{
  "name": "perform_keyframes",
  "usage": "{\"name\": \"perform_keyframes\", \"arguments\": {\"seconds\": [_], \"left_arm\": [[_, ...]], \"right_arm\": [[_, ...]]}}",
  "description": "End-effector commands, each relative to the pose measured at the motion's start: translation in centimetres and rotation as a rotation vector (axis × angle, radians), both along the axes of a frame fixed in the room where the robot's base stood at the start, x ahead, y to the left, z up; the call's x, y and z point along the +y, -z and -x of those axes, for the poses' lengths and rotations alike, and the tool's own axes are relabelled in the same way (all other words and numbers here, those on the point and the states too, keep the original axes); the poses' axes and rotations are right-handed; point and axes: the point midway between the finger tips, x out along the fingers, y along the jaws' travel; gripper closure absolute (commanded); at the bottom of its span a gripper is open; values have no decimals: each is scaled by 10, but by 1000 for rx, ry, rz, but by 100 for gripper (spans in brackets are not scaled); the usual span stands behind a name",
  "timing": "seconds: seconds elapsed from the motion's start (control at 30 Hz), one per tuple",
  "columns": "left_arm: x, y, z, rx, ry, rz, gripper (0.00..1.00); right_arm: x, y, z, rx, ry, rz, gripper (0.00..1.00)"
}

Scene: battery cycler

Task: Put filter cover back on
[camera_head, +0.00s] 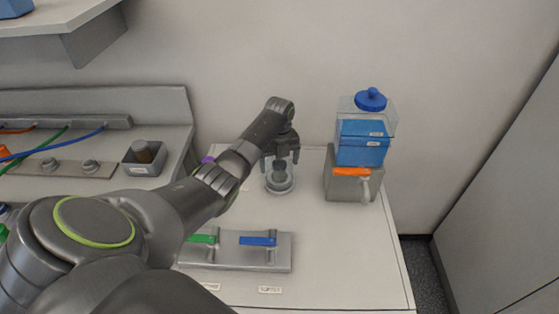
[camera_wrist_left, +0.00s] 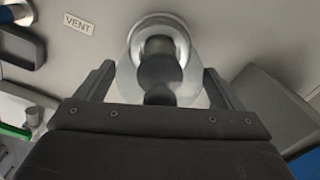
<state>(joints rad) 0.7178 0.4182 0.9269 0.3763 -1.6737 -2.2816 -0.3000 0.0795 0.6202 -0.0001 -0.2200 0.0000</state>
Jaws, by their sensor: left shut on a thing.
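The filter cover (camera_head: 292,180) is a clear cylinder on the white bench. My left gripper (camera_head: 281,160) reaches it from above and is shut on its sides. In the left wrist view the clear cover (camera_wrist_left: 128,80) sits between the two fingers (camera_wrist_left: 160,78). A dark filter (camera_head: 280,174) shows through the cover, which stands around it; the filter also shows in the left wrist view (camera_wrist_left: 160,68). A pale round base (camera_wrist_left: 160,22) shows at the cover's far end. I cannot tell whether the cover is fully seated. My right gripper is not in view.
A grey box (camera_head: 345,188) with an orange-handled tap and a blue-filled clear container (camera_head: 362,145) stands to the right. A plate (camera_head: 225,257) with green and blue handles lies in front. A "VENT" label (camera_wrist_left: 78,23) is nearby. The bench's front right is clear.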

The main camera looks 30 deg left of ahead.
Motion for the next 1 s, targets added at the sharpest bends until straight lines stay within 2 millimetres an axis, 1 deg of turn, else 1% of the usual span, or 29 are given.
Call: {"name": "perform_keyframes", "arguments": {"seconds": [0.33,0.37,0.4,0.43,0.8,1.0], "left_arm": [[0,0,0,0,0,0,39],[0,0,0,0,0,0,7],[0,0,0,0,0,0,2],[0,0,0,0,0,0,0],[0,-1,0,0,0,0,0],[0,-10,0,0,0,0,0]], "right_arm": [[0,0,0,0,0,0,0],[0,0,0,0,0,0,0],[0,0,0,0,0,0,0],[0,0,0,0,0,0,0],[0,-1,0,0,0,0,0],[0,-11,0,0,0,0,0]]}}
